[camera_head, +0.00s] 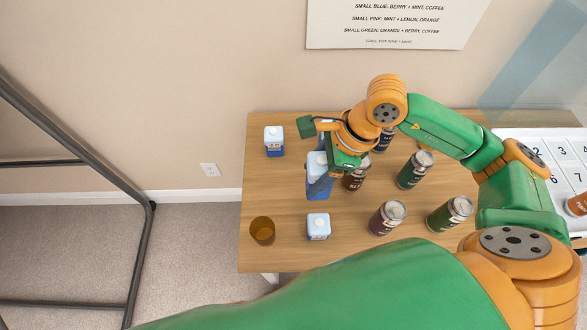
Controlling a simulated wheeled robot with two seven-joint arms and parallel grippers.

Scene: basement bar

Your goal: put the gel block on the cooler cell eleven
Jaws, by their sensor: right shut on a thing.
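My right gripper (322,186) is over the wooden table and shut on a blue block with a white top (317,160), which I take to be the gel block. The gripper partly covers it, and I cannot tell whether it touches the table. Similar white-topped blocks stand at the back left (274,142) and at the front (318,228). The white cooler (507,134) with numbered cells is at the right edge, partly cut off and partly behind my right arm. I cannot make out cell eleven. My left gripper is not in view.
Several cans stand on the table (290,195), including a green one (414,170) and a dark red one (387,218), between the held block and the cooler. A brown cup (262,231) is at the front left. An orange-brown can (577,205) lies at the cooler.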

